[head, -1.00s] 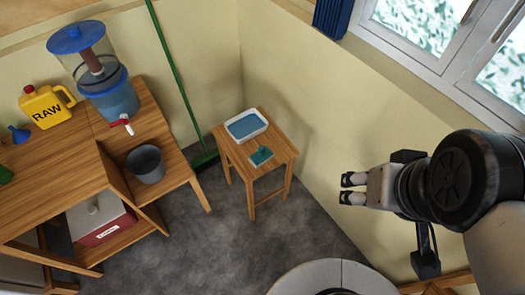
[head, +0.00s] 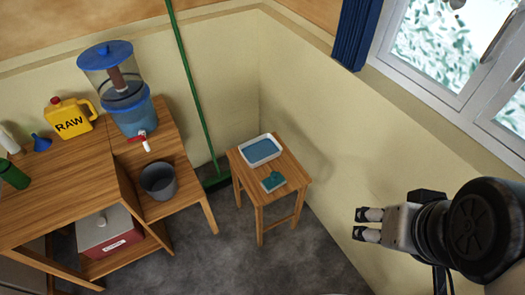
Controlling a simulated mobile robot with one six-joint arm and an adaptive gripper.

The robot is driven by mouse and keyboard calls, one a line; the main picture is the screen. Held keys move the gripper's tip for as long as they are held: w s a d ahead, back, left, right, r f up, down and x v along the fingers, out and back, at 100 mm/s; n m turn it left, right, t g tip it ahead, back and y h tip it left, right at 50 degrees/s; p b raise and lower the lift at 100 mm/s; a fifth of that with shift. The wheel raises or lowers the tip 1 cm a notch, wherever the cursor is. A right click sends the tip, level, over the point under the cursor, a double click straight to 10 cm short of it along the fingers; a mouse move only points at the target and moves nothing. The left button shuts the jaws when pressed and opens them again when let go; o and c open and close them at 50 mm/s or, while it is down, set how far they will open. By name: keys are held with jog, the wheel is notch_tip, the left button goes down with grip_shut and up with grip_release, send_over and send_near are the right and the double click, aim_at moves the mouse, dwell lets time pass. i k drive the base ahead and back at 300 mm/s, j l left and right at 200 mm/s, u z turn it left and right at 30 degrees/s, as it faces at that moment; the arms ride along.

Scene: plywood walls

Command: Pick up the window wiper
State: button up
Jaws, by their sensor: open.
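The clearest match for the window wiper is a small teal item (head: 273,181) on the front part of a small wooden stool (head: 291,164) in the head view. It is too small to make out its exact shape, and it seems to have a pale edge. My gripper (head: 363,225) is at the right of the view, open and empty, its fingers pointing left. It is apart from the stool and the teal item, to their right in the picture.
A white tray with blue inside (head: 261,161) sits behind the teal item on the stool. A green-handled broom (head: 196,90) leans in the corner. A wooden shelf unit (head: 70,185) at left carries a water dispenser (head: 123,100), yellow jug (head: 71,119) and grey bucket (head: 158,182). Grey floor (head: 290,270) is clear.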

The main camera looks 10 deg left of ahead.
aim_at(277, 179)
jog(key=i+j, duration=0.2)
jog(key=j, duration=0.2)
jog(key=i+j+u, duration=0.1)
jog(key=j, duration=0.3)
jog(key=i+j, duration=0.25)
jog(key=j, duration=0.15)
jog(key=i+j+u, duration=0.1)
jog(key=j, duration=0.3)
jog(key=i, duration=0.1)
